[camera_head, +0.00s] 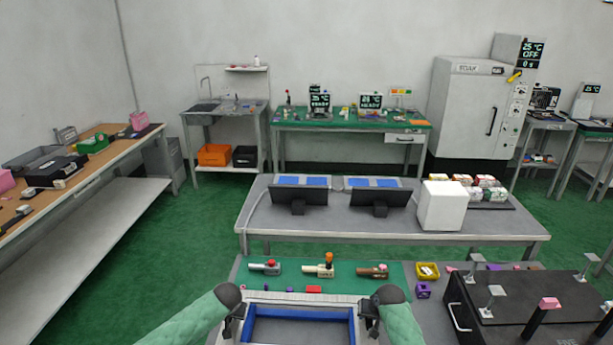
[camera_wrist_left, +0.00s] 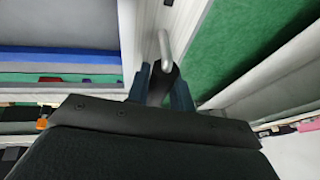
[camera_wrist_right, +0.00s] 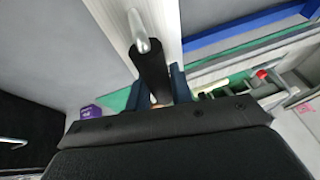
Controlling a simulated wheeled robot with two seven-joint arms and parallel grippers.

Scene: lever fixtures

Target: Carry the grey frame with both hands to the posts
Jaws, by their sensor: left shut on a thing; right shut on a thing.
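The light grey frame (camera_head: 305,298) is at the bottom middle of the head view, with a blue lining inside its opening. My left gripper (camera_head: 236,320) is shut on a handle at its left side; the left wrist view shows the fingers (camera_wrist_left: 162,88) around the handle (camera_wrist_left: 166,50). My right gripper (camera_head: 369,318) is shut on the right-side handle; the right wrist view shows the dark grip (camera_wrist_right: 151,70) between the fingers.
A green mat (camera_head: 340,270) with several small tools lies beyond the frame. A yellow bin (camera_head: 427,271) and purple block (camera_head: 423,290) sit between the mat and the black box. A grey table (camera_head: 400,225) with two monitors and a white box (camera_head: 441,206) stands behind.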

